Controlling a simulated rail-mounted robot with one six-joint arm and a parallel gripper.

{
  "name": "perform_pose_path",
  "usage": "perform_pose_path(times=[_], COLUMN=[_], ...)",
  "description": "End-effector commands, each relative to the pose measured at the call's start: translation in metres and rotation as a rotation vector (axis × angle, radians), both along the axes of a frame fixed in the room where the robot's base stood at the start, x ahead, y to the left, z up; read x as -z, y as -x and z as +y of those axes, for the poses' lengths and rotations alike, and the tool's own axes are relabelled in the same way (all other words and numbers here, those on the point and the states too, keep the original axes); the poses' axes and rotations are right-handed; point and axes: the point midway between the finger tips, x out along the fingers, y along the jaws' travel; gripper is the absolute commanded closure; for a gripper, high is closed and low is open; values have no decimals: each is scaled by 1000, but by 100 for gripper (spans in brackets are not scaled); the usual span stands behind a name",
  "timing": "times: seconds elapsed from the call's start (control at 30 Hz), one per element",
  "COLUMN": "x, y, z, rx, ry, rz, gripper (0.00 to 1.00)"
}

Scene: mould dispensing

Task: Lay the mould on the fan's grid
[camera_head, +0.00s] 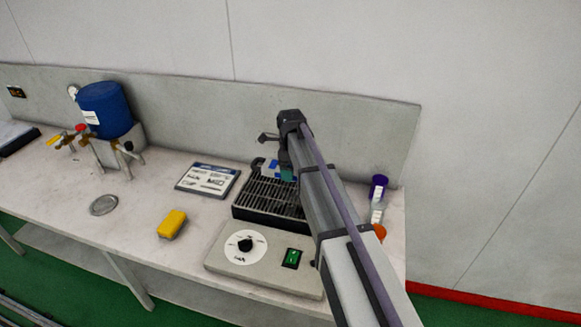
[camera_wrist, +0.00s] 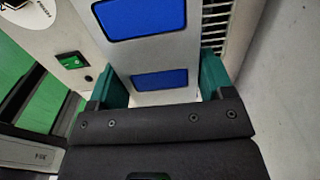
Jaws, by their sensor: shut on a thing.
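The mould is a pale bar with blue rectangular recesses (camera_wrist: 148,54). My gripper (camera_wrist: 160,80) is shut on it, with a green finger on each side. In the head view my gripper (camera_head: 287,174) is over the back of the fan's grid, and a small blue part of the mould (camera_head: 274,166) shows. The fan's grid (camera_head: 262,198) is a dark slatted block behind the fan's control panel (camera_head: 221,258). Slats (camera_wrist: 216,22) show beside the mould in the wrist view. My arm hides the grid's right side. I cannot tell whether the mould touches the grid.
A labelled card (camera_head: 207,180) and a yellow block (camera_head: 172,223) lie left of the fan. A metal disc (camera_head: 104,205) and a blue tank (camera_head: 106,110) are farther left. A purple-capped bottle (camera_head: 378,187) stands right of my arm. A low wall backs the bench.

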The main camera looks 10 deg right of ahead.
Motion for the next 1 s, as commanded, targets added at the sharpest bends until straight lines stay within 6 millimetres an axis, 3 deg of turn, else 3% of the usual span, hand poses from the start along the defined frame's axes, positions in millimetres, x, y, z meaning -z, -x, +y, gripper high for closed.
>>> perform_pose_path(times=[0.03,0.4,0.57,0.83,0.87,1.0], x=[13,77,87,85,85,85], y=[0,0,0,0,0,0], z=[0,0,0,0,0,0], rx=[0,1,1,1,1,1], ry=[0,0,0,0,0,0], rz=[0,0,0,0,0,0], gripper=[64,64,64,64,23,9])
